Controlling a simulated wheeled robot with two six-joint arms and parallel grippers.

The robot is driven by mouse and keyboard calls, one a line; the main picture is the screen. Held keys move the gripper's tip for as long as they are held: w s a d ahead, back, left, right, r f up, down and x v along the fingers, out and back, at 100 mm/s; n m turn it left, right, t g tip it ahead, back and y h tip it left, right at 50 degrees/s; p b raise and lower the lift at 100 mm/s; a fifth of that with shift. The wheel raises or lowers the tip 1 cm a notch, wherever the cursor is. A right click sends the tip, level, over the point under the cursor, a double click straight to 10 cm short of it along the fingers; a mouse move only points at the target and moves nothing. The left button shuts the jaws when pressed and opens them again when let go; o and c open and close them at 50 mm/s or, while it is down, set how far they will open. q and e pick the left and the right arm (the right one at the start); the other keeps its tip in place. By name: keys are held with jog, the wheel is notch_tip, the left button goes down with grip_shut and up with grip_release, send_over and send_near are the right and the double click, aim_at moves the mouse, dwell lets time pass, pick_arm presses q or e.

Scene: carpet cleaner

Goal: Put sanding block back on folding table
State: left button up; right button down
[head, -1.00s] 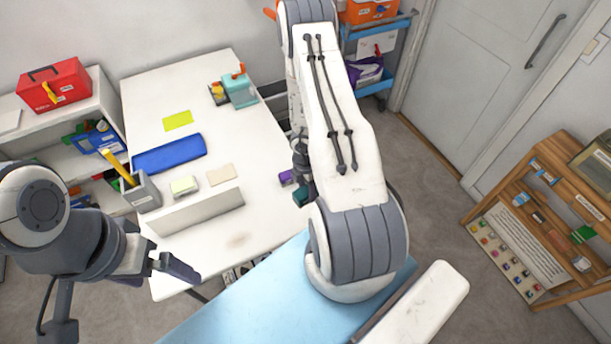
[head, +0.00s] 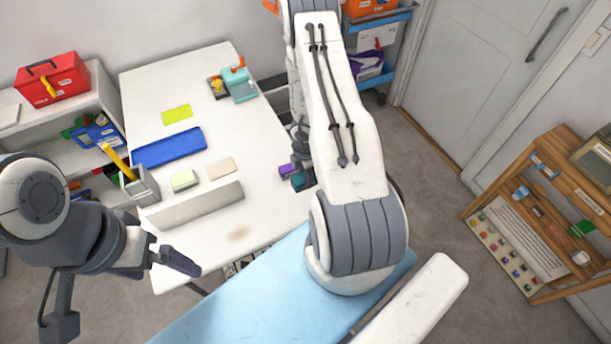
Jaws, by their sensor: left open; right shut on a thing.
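My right gripper (head: 301,172) is mostly hidden behind my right arm, at the right edge of the white folding table (head: 225,224). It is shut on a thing. A small teal block (head: 298,182) shows at its tip, seemingly the held thing; I cannot tell for sure that it is the sanding block. A small purple block (head: 286,171) shows just left of it by the table edge. My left gripper (head: 157,267) is open and empty, near the table's front left corner.
On the table are a grey bar (head: 196,208), a pale green block (head: 184,180), a beige piece (head: 220,168), a blue slab (head: 169,148), a yellow-green note (head: 177,114) and a pencil holder (head: 143,188). The table's front right is bare. A wooden shelf (head: 560,200) stands right.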

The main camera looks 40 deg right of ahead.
jog(key=shift+f+b, duration=6.3)
jog(key=shift+f, duration=0.2)
jog(key=shift+f, duration=0.25)
jog(key=shift+c, duration=0.8)
grip_release()
jog(key=shift+r, duration=0.1)
notch_tip(320, 180, up, 10)
jog(key=p, duration=1)
jog(key=shift+r, duration=0.2)
jog(key=shift+f, duration=0.25)
notch_tip(320, 180, down, 10)
jog(key=b, duration=1)
jog(key=shift+f+b, duration=0.15)
jog(key=shift+b, duration=0.2)
jog(key=shift+r, duration=0.25)
